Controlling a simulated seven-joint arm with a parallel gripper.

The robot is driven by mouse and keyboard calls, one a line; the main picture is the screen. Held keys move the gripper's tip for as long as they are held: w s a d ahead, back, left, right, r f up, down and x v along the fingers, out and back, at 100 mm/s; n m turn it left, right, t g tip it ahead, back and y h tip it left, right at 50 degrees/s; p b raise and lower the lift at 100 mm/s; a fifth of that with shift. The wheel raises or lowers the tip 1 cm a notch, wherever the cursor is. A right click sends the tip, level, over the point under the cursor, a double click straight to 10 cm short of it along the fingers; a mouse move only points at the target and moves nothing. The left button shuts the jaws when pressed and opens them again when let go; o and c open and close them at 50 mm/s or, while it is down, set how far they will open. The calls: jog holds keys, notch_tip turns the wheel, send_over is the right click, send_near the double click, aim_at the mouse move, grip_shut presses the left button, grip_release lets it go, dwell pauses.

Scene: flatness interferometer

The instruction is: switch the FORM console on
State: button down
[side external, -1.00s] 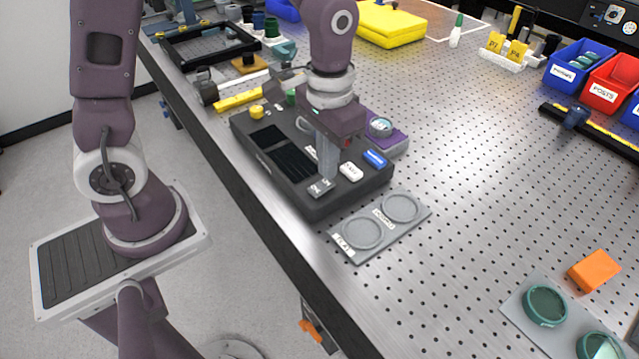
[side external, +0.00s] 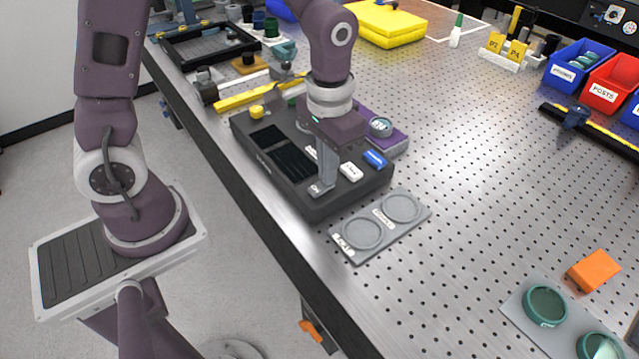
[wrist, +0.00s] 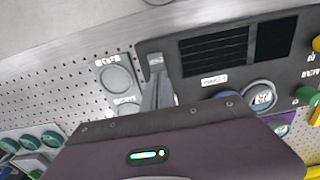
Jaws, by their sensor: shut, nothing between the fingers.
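The console (side external: 335,208) is a dark box with two dark panels (side external: 292,160), buttons and small labels on its sloped top. It also shows in the wrist view (wrist: 195,90). My gripper (side external: 320,188) is shut and empty, pointing down at the front right end of the console. Its fingertips are at a small grey switch there, touching it or very close. The fingers hide most of the switch, so its position cannot be told. In the wrist view the shut fingers (wrist: 156,62) reach the console's end beside a dark panel.
White (side external: 351,171) and blue (side external: 375,159) buttons sit close to my fingers. A grey plate (side external: 382,225) with two round recesses lies just right of the console. A purple block (side external: 394,142) stands behind it. The perforated tabletop to the right is mostly clear.

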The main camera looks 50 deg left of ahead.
jog(key=shift+f, duration=0.2)
jog(key=shift+r, duration=3.5)
jog(key=s+a+r+t, duration=0.3)
jog(key=s+r+t, duration=0.2)
jog(key=s+r, duration=0.4)
jog(key=s, duration=0.5)
jog(key=shift+s+a+t, duration=0.2)
jog(key=shift+t, duration=0.1)
